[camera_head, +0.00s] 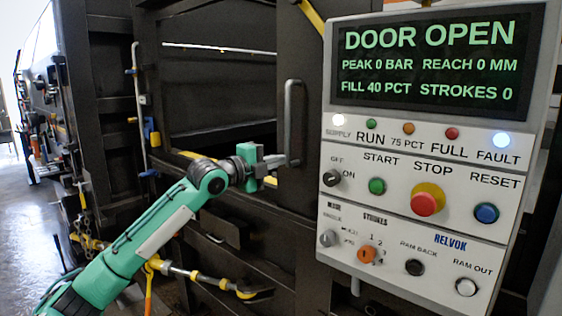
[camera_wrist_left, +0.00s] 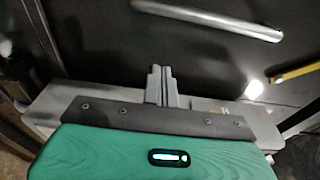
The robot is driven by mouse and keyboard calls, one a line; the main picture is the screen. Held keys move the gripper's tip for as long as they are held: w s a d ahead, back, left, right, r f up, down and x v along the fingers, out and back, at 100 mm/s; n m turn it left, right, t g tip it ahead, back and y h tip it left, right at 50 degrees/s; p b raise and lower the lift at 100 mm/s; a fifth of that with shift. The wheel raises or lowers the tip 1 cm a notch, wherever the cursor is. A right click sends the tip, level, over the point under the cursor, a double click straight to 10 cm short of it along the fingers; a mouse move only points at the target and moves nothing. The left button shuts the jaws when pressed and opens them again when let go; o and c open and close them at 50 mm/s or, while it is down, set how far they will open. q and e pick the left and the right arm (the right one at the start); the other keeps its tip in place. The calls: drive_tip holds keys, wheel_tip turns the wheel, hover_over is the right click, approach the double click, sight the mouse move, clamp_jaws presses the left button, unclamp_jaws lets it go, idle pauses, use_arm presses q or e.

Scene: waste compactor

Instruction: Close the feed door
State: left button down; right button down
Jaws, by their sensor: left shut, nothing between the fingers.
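The feed door (camera_head: 300,60) appears as a dark upright panel with a grey vertical bar handle (camera_head: 290,120), just left of the control panel. The dark feed opening (camera_head: 215,95) shows to its left, and the panel display (camera_head: 435,55) reads DOOR OPEN. My left gripper (camera_head: 272,168) is shut and empty, close to the lower end of the handle; I cannot tell whether it touches. In the left wrist view the shut fingers (camera_wrist_left: 162,85) point at a dark surface, and the grey handle bar (camera_wrist_left: 210,18) crosses above them, apart from them in the picture. My right gripper is not in view.
The control panel (camera_head: 420,190) with buttons and knobs stands close on the right. A yellow-and-grey bar (camera_head: 205,278) runs low in front of the machine. A grey pipe (camera_head: 139,105) stands left of the opening. Bare floor (camera_head: 25,225) shows at far left.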

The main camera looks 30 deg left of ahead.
sight(289, 153)
use_arm(q)
drive_tip(key=w+p, duration=0.1)
drive_tip(key=w, duration=0.2)
drive_tip(key=w+p, duration=0.2)
drive_tip(key=w, duration=0.1)
drive_tip(key=w+p, duration=0.1)
drive_tip(key=w, duration=0.2)
drive_tip(key=shift+a+p, duration=0.3)
drive_tip(key=shift+p, duration=0.05)
